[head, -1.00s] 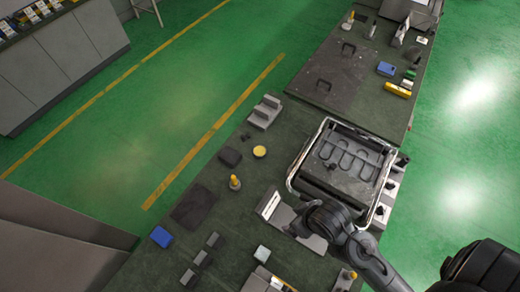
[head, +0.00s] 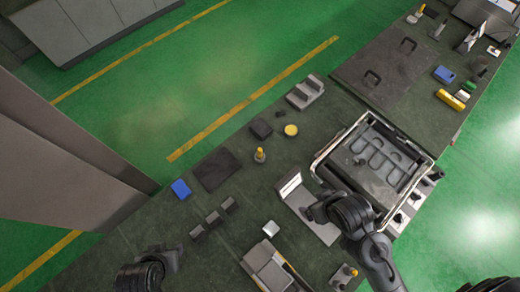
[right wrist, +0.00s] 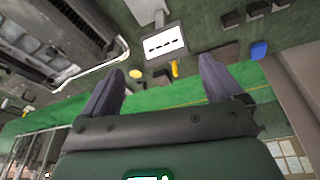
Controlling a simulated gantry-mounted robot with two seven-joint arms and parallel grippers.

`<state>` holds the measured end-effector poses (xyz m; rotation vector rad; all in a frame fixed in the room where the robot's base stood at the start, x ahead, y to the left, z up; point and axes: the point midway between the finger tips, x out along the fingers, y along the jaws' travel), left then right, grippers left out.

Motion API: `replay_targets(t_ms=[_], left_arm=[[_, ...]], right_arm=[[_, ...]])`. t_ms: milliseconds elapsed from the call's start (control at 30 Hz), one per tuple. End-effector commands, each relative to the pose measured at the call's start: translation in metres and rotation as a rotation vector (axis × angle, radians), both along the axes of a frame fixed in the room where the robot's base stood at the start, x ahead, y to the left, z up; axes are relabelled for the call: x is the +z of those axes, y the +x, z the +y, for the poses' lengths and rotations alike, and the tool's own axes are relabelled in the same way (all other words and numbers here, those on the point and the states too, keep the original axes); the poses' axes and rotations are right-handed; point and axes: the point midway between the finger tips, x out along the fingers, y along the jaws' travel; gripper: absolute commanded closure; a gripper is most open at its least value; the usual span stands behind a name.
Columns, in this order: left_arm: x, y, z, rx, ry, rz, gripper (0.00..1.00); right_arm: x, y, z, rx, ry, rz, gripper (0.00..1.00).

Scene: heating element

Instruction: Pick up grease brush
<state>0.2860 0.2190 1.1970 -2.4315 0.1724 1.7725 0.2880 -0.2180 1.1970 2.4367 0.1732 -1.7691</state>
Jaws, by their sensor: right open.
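A small upright item with a yellow-orange top (head: 260,155) stands on the dark green bench in the head view; it may be the grease brush, but it is too small to be sure. A yellow upright shape (right wrist: 174,68), likely the same item, shows between and beyond the fingers in the right wrist view. My right gripper (head: 315,208) is over the grey angled plate, beside the heating element; the right wrist view shows its fingers (right wrist: 160,82) apart and empty. My left gripper (head: 172,260) is at the lower left; its jaws are unclear.
The heating element tray (head: 376,160) with its metal frame is right of centre. The grey angled plate (head: 312,212), a yellow round tin (head: 291,130), a blue box (head: 180,188) and several dark blocks surround the item. Another yellow-topped item (head: 350,271) stands at the front.

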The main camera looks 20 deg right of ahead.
Motion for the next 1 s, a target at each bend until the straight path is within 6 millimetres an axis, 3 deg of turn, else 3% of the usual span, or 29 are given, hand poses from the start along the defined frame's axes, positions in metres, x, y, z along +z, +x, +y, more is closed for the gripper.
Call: replay_targets(t_ms=[433,467,700,1000], left_arm=[[0.0002,0.0005,0.0008,-0.002,0.004,-0.002,0.57],[0.0003,0.0006,0.0007,-0.002,0.003,-0.001,0.57],[0.0005,0.0008,-0.0013,0.003,-0.006,-0.001,0.57],[-0.0005,0.0009,-0.0023,0.005,-0.010,-0.002,0.57]], right_arm=[[-0.0005,-0.0009,-0.0001,0.000,0.000,0.002,0.06],[-0.0005,-0.0009,-0.0001,-0.001,0.000,0.002,0.08],[-0.0005,-0.0010,-0.0002,-0.001,0.000,0.002,0.43],[-0.0013,0.0024,0.0014,0.006,0.000,-0.006,0.43]])
